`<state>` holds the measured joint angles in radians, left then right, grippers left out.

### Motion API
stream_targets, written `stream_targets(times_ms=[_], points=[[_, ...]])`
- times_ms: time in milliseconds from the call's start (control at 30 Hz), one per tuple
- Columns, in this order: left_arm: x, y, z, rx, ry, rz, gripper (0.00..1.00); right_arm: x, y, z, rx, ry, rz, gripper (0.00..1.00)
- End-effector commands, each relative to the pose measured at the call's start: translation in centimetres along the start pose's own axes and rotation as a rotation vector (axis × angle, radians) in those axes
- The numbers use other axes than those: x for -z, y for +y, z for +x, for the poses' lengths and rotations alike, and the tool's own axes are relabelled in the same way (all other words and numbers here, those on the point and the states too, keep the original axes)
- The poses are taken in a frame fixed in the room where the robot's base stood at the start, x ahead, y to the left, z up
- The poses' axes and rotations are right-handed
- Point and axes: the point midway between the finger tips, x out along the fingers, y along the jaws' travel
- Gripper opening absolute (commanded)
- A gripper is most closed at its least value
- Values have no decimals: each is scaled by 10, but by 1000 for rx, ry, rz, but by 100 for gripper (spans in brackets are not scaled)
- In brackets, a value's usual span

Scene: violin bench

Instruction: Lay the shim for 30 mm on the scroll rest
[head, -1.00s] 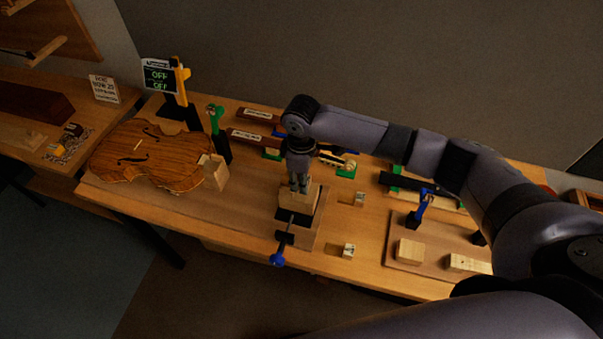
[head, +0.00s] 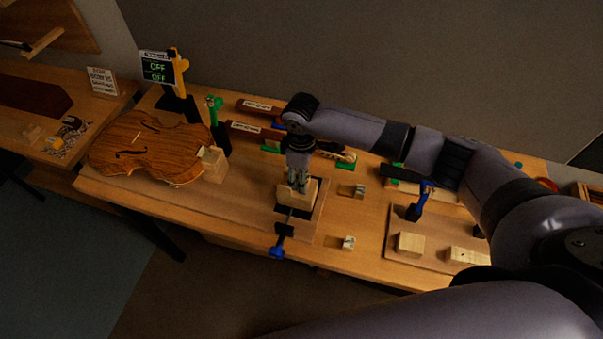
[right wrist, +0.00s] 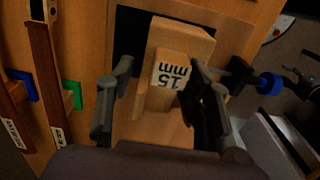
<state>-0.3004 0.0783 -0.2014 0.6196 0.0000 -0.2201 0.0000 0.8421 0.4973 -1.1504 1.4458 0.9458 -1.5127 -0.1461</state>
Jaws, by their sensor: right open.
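My right gripper (head: 299,187) points down over a pale wooden block (head: 311,191) on a black plate (head: 281,211) with a blue-handled clamp (head: 277,251). My left gripper is out of view.
A violin body (head: 150,155) lies at the left, with a wooden block (head: 212,164) at its end. A display reading OFF (head: 158,67) stands behind. At the right, a board carries wooden blocks (head: 409,244) and a blue clamp (head: 422,200).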

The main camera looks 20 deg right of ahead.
Motion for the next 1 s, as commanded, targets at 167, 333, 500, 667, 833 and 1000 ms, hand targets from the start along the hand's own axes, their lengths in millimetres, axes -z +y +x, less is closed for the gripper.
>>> stream_targets(times_ms=[167,333,500,667,833,1000], points=[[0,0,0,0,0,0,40,0,-3,1,6,-2,-4,51],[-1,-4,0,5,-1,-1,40,1,-2,-5,5,1,-4,51],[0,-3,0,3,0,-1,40,1,-1,-34,1,3,-5,51],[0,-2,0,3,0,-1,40,1,0,-69,0,3,-3,51],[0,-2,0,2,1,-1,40,0,1,-100,1,1,0,51],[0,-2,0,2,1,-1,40,0,1,-116,2,0,-1,51]])
